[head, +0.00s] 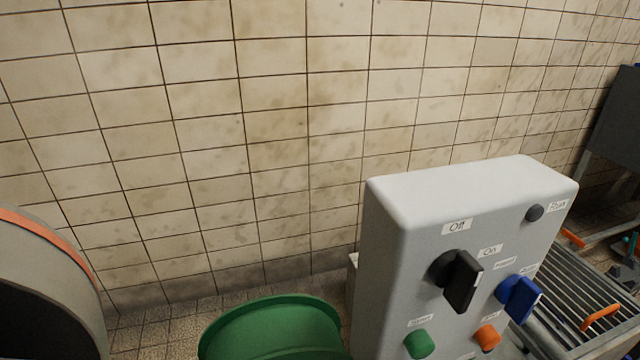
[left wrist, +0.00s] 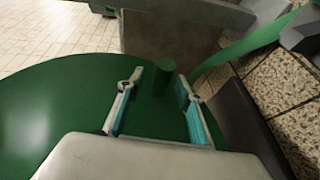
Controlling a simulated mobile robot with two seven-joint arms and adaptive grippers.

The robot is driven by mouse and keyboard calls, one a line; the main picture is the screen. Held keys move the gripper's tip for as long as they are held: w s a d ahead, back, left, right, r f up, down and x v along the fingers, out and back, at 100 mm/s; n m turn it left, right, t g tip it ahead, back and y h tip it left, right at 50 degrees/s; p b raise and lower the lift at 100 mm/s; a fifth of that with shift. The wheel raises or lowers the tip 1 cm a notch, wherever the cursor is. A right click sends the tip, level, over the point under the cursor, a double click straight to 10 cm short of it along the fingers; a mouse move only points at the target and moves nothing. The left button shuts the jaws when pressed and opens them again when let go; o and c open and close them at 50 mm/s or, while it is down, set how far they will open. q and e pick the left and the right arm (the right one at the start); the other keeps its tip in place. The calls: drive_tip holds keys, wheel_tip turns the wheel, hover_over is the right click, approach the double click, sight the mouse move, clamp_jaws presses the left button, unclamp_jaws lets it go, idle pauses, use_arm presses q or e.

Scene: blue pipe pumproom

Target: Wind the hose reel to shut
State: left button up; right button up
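The hose reel shows in the left wrist view as a large dark green disc (left wrist: 50,105) with a short green peg-like handle (left wrist: 164,76) standing on it. My left gripper (left wrist: 159,82) is open, its two teal-padded fingers apart. The handle appears between the fingertips in the picture; neither finger visibly touches it, and I cannot tell how deep it sits between them. In the head view a green round rim (head: 275,325), likely the reel, is cut off at the bottom edge. Neither gripper shows in the head view, and my right gripper is not in view.
A grey control box (head: 390,260) with a black switch (head: 462,280), a blue switch (head: 520,298) and small buttons stands beside the green rim. A tiled wall (head: 220,130) is behind. A metal grate (head: 570,290) lies at right. A flat green band (left wrist: 240,48) runs off the disc.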

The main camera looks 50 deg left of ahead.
use_arm(q)
drive_tip(key=shift+s, duration=0.1)
wheel_tip(320, 180, up, 10)
idle(0.9)
